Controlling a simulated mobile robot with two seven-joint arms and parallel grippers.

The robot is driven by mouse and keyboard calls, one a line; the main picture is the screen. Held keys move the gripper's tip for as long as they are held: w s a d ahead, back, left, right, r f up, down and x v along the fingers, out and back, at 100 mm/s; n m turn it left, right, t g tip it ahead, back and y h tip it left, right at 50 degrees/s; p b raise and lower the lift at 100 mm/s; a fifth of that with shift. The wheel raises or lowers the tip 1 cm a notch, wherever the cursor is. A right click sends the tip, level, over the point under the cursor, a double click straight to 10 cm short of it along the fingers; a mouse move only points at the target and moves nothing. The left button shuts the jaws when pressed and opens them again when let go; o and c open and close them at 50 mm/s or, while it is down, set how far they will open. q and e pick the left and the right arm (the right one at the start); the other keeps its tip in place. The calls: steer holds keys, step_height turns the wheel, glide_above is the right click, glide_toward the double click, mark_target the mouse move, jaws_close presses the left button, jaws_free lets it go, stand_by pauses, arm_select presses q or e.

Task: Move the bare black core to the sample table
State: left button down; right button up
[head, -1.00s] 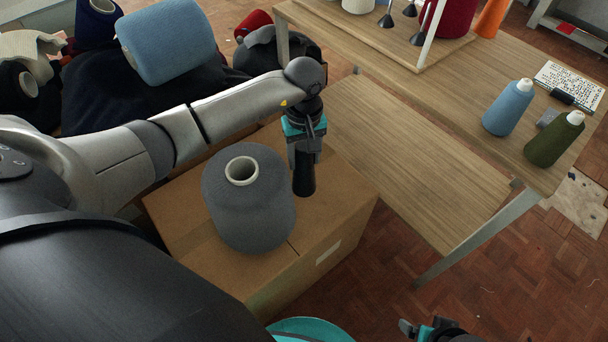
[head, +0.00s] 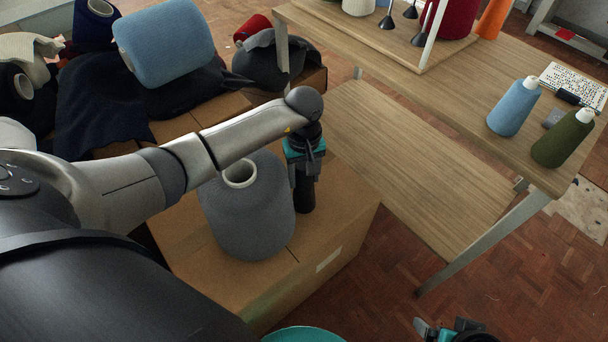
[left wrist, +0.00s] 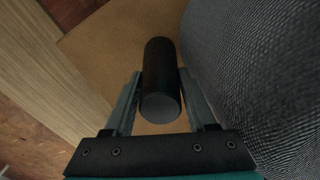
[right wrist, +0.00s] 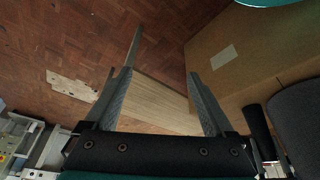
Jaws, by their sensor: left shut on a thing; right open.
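The bare black core (head: 306,197) stands upright on the cardboard box, just right of a big grey yarn cone (head: 247,215). My left gripper (head: 303,176) comes down on it from above and is shut on it. In the left wrist view the core (left wrist: 160,75) sits between the two fingers (left wrist: 160,100), close beside the grey yarn. My right gripper (head: 440,327) is low at the bottom edge in the head view. In the right wrist view its fingers (right wrist: 165,75) are apart and empty. A wooden table (head: 470,95) stands at the upper right.
A blue cone (head: 514,108) and an olive cone (head: 563,139) stand near the table's front edge, by a dotted card (head: 574,84). A lower wooden shelf (head: 415,165) lies beside the box (head: 345,225). A light blue yarn roll (head: 165,42) lies behind.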

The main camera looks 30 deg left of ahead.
arm_select(q)
steer(key=shift+f, duration=0.1)
steer(key=c, duration=0.5)
jaws_free()
steer(key=shift+c, duration=0.2)
steer(key=shift+o, duration=0.2)
